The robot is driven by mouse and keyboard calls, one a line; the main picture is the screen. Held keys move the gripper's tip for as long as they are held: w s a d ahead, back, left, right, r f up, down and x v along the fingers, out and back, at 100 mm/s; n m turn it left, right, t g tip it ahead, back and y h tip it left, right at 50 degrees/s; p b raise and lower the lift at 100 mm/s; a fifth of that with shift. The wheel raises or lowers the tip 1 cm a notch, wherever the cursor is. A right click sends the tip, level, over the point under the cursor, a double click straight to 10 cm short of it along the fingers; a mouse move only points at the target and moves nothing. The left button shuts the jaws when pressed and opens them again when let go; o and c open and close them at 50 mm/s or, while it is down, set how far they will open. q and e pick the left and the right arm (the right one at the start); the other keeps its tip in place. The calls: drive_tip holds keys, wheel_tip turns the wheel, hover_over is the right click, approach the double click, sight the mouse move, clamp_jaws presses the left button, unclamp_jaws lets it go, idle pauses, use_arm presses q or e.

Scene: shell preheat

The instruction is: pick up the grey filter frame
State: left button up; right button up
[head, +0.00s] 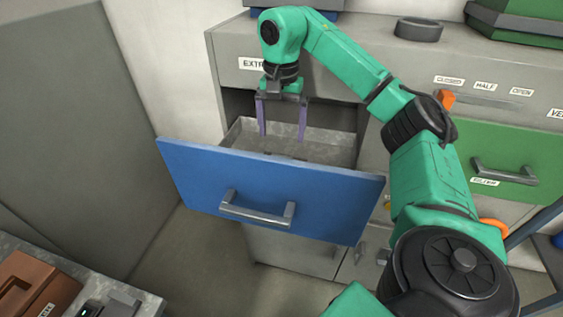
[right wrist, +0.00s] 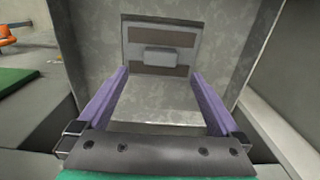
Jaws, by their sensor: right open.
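The grey filter frame (right wrist: 160,54) shows in the right wrist view as a flat grey rectangle with two brown strips and a raised block in its middle. It lies inside the pulled-out drawer, beyond my fingertips. In the head view I cannot make it out behind the drawer front. My right gripper (head: 282,137) points down into the drawer, its purple fingers open and apart. In the right wrist view the right gripper (right wrist: 160,75) has nothing between its fingers. The drawer has a blue front (head: 300,195) and grey metal walls (head: 325,148). My left gripper is not in view.
The grey cabinet (head: 330,65) surrounds the drawer, with a green-fronted drawer (head: 515,150) to the right. A dark round ring (head: 418,29) sits on the cabinet top. A brown box (head: 32,287) stands on a counter at lower left. The floor before the drawer is clear.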

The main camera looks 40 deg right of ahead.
wheel_tip(320, 180, down, 8)
drive_tip(key=shift+d+f+p, duration=0.1)
drive_tip(key=shift+d+p, duration=0.05)
drive_tip(key=shift+p, duration=1)
drive_tip(key=shift+w+f, duration=0.15)
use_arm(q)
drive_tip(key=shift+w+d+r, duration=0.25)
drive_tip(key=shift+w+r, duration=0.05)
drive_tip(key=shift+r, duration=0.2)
use_arm(e)
clamp_jaws()
